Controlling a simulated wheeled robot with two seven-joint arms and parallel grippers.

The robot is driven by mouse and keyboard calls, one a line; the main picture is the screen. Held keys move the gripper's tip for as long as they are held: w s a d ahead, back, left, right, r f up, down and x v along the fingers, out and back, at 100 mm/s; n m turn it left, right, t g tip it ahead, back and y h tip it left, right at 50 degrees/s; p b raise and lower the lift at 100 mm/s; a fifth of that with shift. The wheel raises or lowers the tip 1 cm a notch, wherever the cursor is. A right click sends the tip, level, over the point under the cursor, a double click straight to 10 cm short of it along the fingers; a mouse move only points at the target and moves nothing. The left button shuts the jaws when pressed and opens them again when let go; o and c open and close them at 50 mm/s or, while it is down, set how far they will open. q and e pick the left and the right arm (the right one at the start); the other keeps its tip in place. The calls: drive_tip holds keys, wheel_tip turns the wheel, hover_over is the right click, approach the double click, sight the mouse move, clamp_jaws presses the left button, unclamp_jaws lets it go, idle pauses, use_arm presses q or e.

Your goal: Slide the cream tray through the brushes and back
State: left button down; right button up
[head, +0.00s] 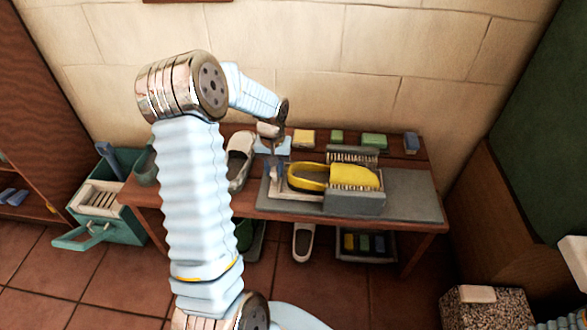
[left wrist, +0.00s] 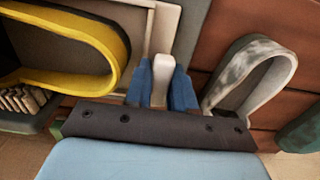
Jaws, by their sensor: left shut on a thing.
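The cream tray (head: 308,195) lies on a grey base board (head: 415,195) on the table and carries a yellow shoe (head: 310,177). The shoe's front part is between the rear brush (head: 352,156) and the front brush (head: 356,200); its open heel end is to the left. My left gripper (head: 277,178) is at the tray's left end. In the left wrist view its blue fingers (left wrist: 162,88) are shut on the tray's pale upright handle (left wrist: 162,67). The tray under the shoe's front is hidden by the front brush.
A whitish shoe (head: 238,162) stands left of the board, close to my left gripper. Several small blocks, one of them green (head: 374,140), line the table's back. A teal box (head: 98,200) stands left of the table. The board's right end is bare.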

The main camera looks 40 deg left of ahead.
use_arm(q)
drive_tip(key=shift+s+a, duration=0.35)
drive_tip(key=shift+a, duration=0.25)
drive_tip(key=shift+s+a, duration=0.35)
drive_tip(key=shift+a, duration=0.35)
drive_tip(key=c, duration=1)
unclamp_jaws()
drive_tip(key=shift+s, duration=0.1)
drive_tip(key=shift+c, duration=0.2)
drive_tip(key=shift+r, duration=0.1)
drive_tip(key=shift+r, duration=0.35)
wheel_tip(320, 180, up, 13)
drive_tip(key=shift+p, duration=0.45)
